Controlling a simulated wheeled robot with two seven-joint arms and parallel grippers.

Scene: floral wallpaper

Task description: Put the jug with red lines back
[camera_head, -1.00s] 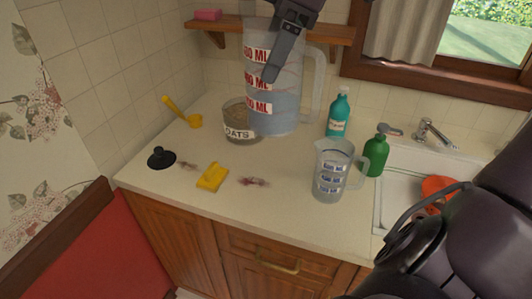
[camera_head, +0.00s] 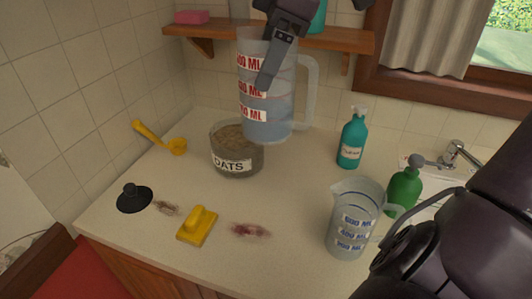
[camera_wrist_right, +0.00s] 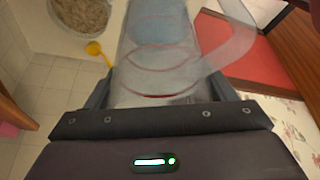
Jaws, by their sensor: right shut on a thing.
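The jug with red lines (camera_head: 270,112) is clear, with red markings and a handle on its right. In the head view it is upright above the back of the counter, in front of the wooden shelf (camera_head: 345,40). My right gripper (camera_head: 264,80) is shut on its upper wall. The right wrist view also shows the jug (camera_wrist_right: 160,65) between the fingers. Whether its base touches the counter is hard to tell. My left gripper is not in view.
On the counter are the oats jar (camera_head: 236,165), a blue-marked jug (camera_head: 350,225), a teal bottle (camera_head: 352,140), a green dispenser (camera_head: 403,190), a yellow scoop (camera_head: 177,146), a yellow scraper-like tool (camera_head: 197,226) and a black lid (camera_head: 134,200). The shelf holds a pink sponge (camera_head: 192,17).

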